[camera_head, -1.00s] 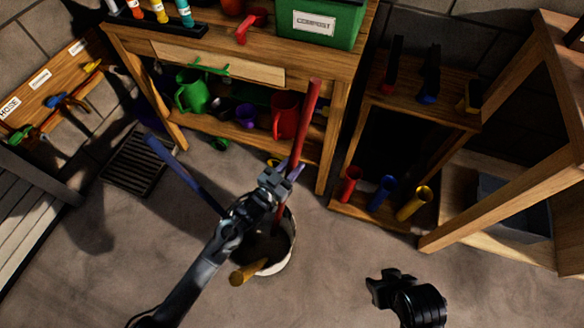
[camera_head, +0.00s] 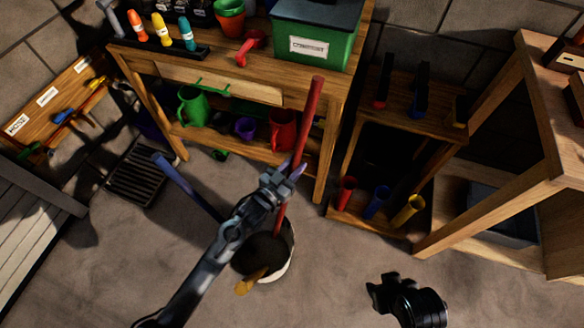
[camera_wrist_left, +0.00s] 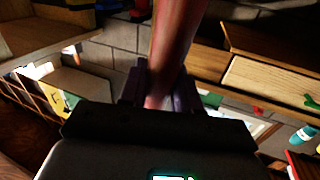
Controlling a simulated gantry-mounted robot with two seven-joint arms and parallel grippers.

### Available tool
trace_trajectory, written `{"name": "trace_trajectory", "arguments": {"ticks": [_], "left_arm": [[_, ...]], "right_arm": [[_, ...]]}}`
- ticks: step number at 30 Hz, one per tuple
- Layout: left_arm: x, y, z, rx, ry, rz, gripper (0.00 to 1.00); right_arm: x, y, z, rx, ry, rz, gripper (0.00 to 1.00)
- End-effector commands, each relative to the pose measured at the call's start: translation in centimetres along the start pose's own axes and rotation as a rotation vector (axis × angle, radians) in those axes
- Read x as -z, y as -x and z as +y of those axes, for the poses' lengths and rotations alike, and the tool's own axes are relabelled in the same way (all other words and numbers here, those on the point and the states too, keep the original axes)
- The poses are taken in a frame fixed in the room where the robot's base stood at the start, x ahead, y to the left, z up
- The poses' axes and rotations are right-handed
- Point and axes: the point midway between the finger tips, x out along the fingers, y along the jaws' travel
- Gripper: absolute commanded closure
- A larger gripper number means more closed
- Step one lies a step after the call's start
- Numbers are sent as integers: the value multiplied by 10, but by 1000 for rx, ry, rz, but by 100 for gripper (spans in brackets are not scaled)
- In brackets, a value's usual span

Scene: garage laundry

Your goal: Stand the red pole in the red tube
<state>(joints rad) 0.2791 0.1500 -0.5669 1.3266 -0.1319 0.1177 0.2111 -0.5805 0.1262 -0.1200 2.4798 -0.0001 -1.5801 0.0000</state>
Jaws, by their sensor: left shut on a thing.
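The red pole (camera_head: 309,115) stands nearly upright, leaning a little, with its lower end in or over the white bucket (camera_head: 289,262). My left gripper (camera_head: 282,182) is shut around its middle. In the left wrist view the pole (camera_wrist_left: 172,45) rises from between the jaws. The red tube (camera_head: 345,191) stands at the left of a row with a blue tube (camera_head: 377,200) and a yellow tube (camera_head: 408,211), at the foot of the wooden rack. The tube is to the right of my left gripper. My right gripper (camera_head: 376,292) is low at the right, apart from everything; its fingertips are unclear.
A blue pole (camera_head: 182,182) and a yellow pole (camera_head: 249,282) lean in the bucket. The workbench (camera_head: 318,187) with pots and cans stands behind the pole. A wooden frame (camera_head: 490,205) stands right of the tubes. The floor between bucket and tubes is clear.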

Motion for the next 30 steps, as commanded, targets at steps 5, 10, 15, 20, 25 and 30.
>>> {"name": "trace_trajectory", "arguments": {"ticks": [5,10,15,20,25,30], "left_arm": [[28,-6,0,0,0,4,100],[48,-10,0,0,0,3,100],[67,-14,0,0,0,3,100],[86,-18,0,-1,0,4,100],[106,-22,0,-1,0,4,100],[125,-27,0,-1,0,3,100]], "right_arm": [[7,22,0,2,-2,1,57],[12,37,0,4,-5,1,57],[17,52,0,7,-8,2,57],[22,67,0,8,-9,2,57],[27,82,1,7,-9,2,57],[31,96,2,6,-8,2,57]]}}
